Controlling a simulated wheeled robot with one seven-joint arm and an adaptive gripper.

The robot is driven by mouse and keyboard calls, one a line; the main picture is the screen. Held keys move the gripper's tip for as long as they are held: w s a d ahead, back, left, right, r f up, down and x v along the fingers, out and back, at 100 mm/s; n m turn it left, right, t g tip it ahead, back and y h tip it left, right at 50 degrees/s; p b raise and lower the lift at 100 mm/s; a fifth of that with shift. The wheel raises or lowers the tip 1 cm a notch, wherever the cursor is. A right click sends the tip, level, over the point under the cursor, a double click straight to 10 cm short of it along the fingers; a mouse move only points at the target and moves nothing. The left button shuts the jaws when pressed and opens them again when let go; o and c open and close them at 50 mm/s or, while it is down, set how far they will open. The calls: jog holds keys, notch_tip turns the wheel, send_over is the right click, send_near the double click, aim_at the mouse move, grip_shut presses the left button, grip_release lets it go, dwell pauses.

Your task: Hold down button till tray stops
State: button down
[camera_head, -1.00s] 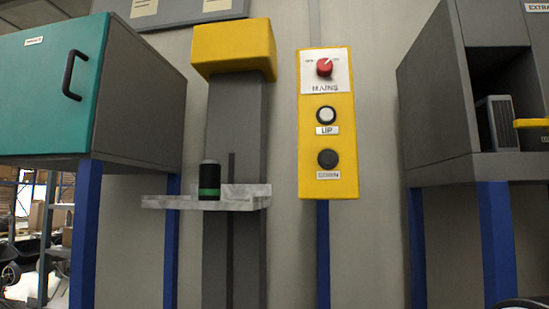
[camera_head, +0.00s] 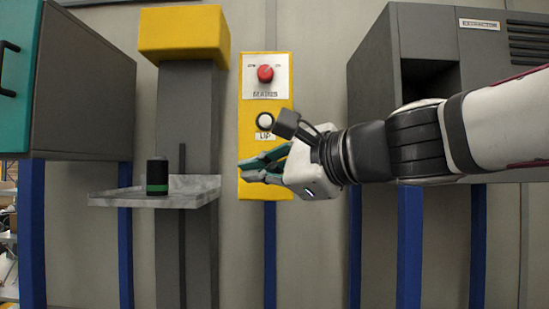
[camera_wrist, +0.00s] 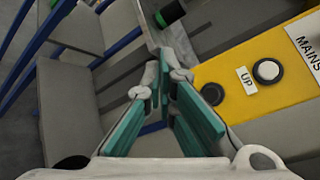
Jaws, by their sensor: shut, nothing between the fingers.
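The yellow panel (camera_head: 281,183) carries a red MAINS knob (camera_head: 265,73) and a white UP button (camera_head: 264,121). The DOWN button is hidden behind my gripper in the head view; a dark round button (camera_wrist: 212,93) shows right of the fingers in the wrist view. My gripper (camera_head: 242,170) is shut and empty, in front of the panel's lower part. I cannot tell whether it touches anything. The grey tray (camera_head: 108,199) sits on the column left of the panel, about level with the panel's lower end. A black can with a green band (camera_head: 157,177) stands upright on it.
A yellow cap (camera_head: 183,34) tops the grey column (camera_head: 186,110). A teal-doored cabinet (camera_head: 84,90) stands at the left and a dark grey cabinet (camera_head: 372,80) at the right, behind my arm. Blue posts (camera_head: 270,250) stand below.

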jog(key=shift+w+d+r+m+t, duration=0.15)
jog(key=shift+w+d+r+m, duration=0.1)
jog(key=shift+r+m, duration=0.3)
jog(key=shift+w+d+r+m+t, duration=0.2)
jog(key=shift+r+m, duration=0.15)
jog(key=shift+r, duration=0.3)
jog(key=w+b, duration=0.1)
jog(key=w, duration=0.7)
jog(key=shift+w+d, duration=0.2)
jog(key=shift+w, duration=0.2)
jog(key=shift+w, duration=0.1)
dwell(0.5)
jog(key=shift+w, duration=0.3)
